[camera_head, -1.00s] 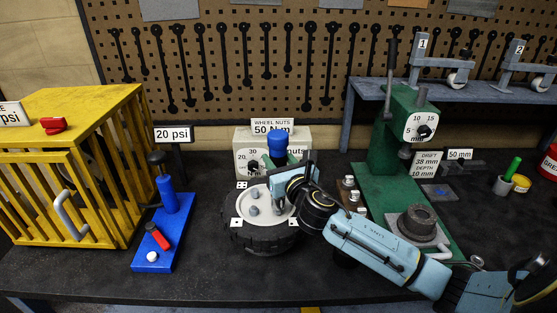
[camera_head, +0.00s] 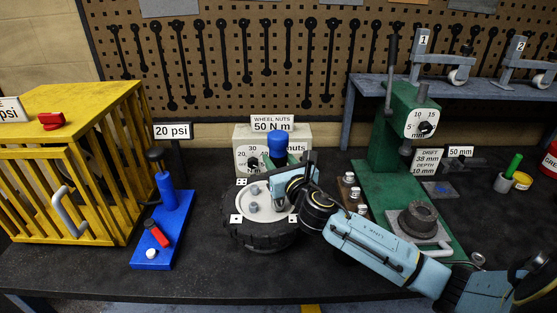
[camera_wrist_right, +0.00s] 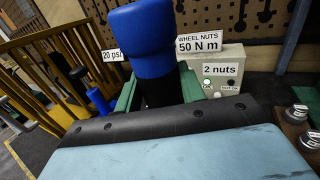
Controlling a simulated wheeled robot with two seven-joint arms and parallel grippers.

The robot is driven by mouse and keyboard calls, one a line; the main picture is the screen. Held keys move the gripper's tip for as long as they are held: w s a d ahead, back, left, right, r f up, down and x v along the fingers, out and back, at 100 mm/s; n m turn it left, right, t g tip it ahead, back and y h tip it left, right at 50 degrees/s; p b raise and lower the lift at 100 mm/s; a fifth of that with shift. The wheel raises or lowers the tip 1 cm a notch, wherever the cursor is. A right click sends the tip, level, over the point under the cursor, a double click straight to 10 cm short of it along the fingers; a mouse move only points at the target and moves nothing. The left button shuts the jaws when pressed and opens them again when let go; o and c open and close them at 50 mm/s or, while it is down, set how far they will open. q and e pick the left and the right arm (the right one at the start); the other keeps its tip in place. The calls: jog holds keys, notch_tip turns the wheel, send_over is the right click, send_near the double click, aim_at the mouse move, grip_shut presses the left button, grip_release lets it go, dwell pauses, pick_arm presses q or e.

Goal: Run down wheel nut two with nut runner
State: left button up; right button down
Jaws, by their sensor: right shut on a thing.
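The wheel (camera_head: 262,238) lies flat on the bench with a pale hub. Grey nuts (camera_head: 252,207) show on the hub. My right gripper (camera_head: 279,168) is shut on the nut runner (camera_head: 277,146), which has a blue top and a dark body. It is upright over the right back part of the hub. In the right wrist view the nut runner (camera_wrist_right: 144,38) stands between the green fingers. Its lower end is hidden, so I cannot tell if it touches a nut. My left gripper is not in view.
A grey box (camera_head: 243,137) with dials and a "WHEEL NUTS 50 N m" sign stands behind the wheel. A blue pump (camera_head: 170,200) and yellow cage (camera_head: 75,150) are at left. A green press (camera_head: 390,150) stands at right. The front bench strip is clear.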

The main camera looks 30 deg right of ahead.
jog(key=shift+f, duration=0.25)
dwell(0.3)
jog(key=shift+s+f, duration=0.1)
jog(key=shift+f, duration=0.5)
dwell(1.9)
jog(key=shift+r, duration=0.1)
